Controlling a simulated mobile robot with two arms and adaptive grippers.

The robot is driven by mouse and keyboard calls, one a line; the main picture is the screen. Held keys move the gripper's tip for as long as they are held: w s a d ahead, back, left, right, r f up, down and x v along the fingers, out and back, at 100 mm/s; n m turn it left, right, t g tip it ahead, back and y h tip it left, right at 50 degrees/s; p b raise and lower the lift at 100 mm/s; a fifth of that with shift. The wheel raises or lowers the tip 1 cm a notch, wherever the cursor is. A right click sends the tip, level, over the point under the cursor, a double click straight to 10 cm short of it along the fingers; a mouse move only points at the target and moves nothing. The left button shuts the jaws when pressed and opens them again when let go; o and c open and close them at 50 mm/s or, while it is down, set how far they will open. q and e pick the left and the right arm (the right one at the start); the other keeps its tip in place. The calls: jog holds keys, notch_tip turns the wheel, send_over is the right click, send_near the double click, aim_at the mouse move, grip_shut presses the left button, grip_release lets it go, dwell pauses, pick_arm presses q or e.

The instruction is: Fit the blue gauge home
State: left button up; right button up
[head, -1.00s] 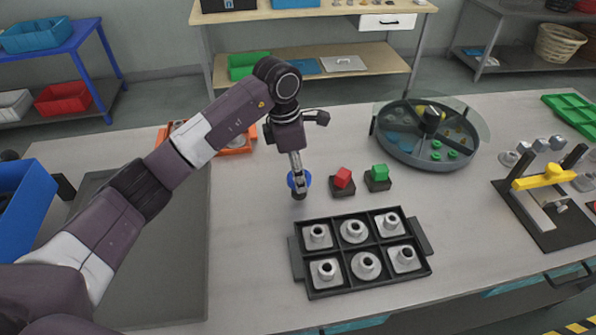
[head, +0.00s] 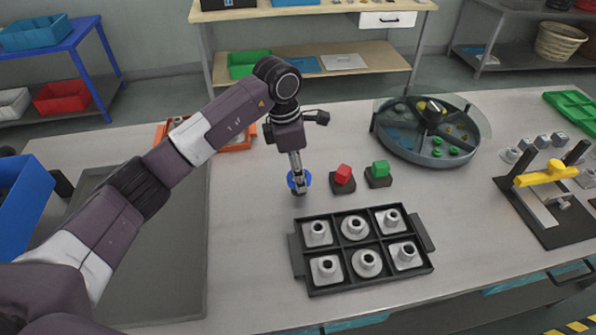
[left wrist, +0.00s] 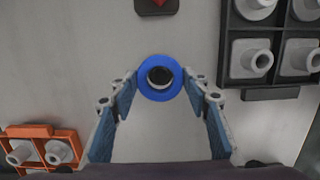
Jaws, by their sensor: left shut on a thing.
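The blue gauge shows as a round blue disc (head: 293,181) at the end of my left gripper (head: 299,184) in the head view. In the left wrist view the blue gauge (left wrist: 147,90) is a blue ring around a grey centre with a dark hole. My left gripper (left wrist: 160,82) is shut on it, one finger at each side. The arm and fingers partly cover the gauge in the head view, and I cannot tell whether its underside touches anything. My right gripper is not in view.
A red block (head: 343,174) and a green block (head: 380,168) sit on dark bases to the right. A black tray (head: 296,256) with several grey bushings lies in front. A round compartment dish (head: 405,155), a yellow clamp (head: 545,175) and an orange tray (head: 160,136) stand around.

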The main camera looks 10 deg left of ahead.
pick_arm(q)
jog(key=shift+f+b, duration=0.3)
jog(key=shift+f, duration=0.05)
jog(key=shift+f+b, duration=0.55)
jog(key=shift+f, duration=0.1)
dwell(0.6)
jog(key=shift+f+b, duration=0.1)
jog(key=shift+b, duration=0.2)
dwell(1.4)
jog(key=shift+f+b, duration=0.1)
jog(key=shift+b, duration=0.25)
dwell(1.5)
jog(key=o, duration=1.5)
jog(key=shift+c, duration=0.2)
notch_tip(320, 180, up, 12)
jog(key=a, duration=0.1)
jog(key=shift+s+a, duration=0.35)
jog(key=shift+f, duration=0.1)
